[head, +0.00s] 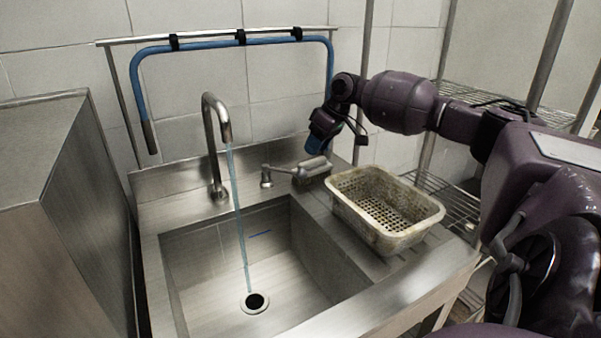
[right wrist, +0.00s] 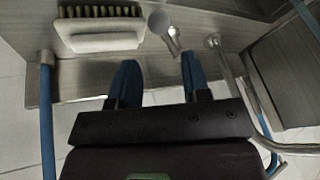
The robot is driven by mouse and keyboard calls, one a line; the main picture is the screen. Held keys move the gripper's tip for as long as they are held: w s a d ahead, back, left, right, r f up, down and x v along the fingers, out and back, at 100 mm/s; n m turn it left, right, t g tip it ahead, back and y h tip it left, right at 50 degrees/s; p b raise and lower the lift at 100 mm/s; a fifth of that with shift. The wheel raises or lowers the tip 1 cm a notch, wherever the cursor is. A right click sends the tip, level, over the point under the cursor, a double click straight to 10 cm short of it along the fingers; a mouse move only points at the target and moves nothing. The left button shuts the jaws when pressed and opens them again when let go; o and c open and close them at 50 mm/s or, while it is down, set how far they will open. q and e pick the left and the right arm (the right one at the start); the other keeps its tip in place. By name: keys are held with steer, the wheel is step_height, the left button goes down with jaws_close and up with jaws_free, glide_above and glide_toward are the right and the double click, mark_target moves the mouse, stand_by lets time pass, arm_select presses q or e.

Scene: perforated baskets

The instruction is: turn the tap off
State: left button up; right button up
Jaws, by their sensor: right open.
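The tap's curved metal spout (head: 213,140) stands at the back of the sink, and a stream of water (head: 238,215) runs from it down to the drain. The tap's lever handle (head: 280,171) sits on the ledge to the right of the spout; it also shows in the right wrist view (right wrist: 164,28). My right gripper (head: 318,146) is open, with blue fingers, above and behind the handle's right end. In the right wrist view the gripper (right wrist: 158,68) has the handle just beyond its fingertips, mostly between them, with nothing held. My left gripper is out of view.
A brush (right wrist: 100,27) lies on the ledge beside the handle. A worn perforated basket (head: 390,232) stands right of the sink basin (head: 195,290). A blue hose (head: 235,48) hangs on a wall rail behind. A metal cabinet (head: 60,200) stands at left.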

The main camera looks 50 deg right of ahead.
mark_target(303, 170)
steer(key=b+x, duration=0.2)
steer(key=x, duration=0.5)
steer(key=shift+f, duration=0.4)
steer(key=shift+w+a+f, duration=0.2)
steer(key=shift+w+f, duration=0.1)
steer(key=shift+f, duration=0.25)
jaws_close()
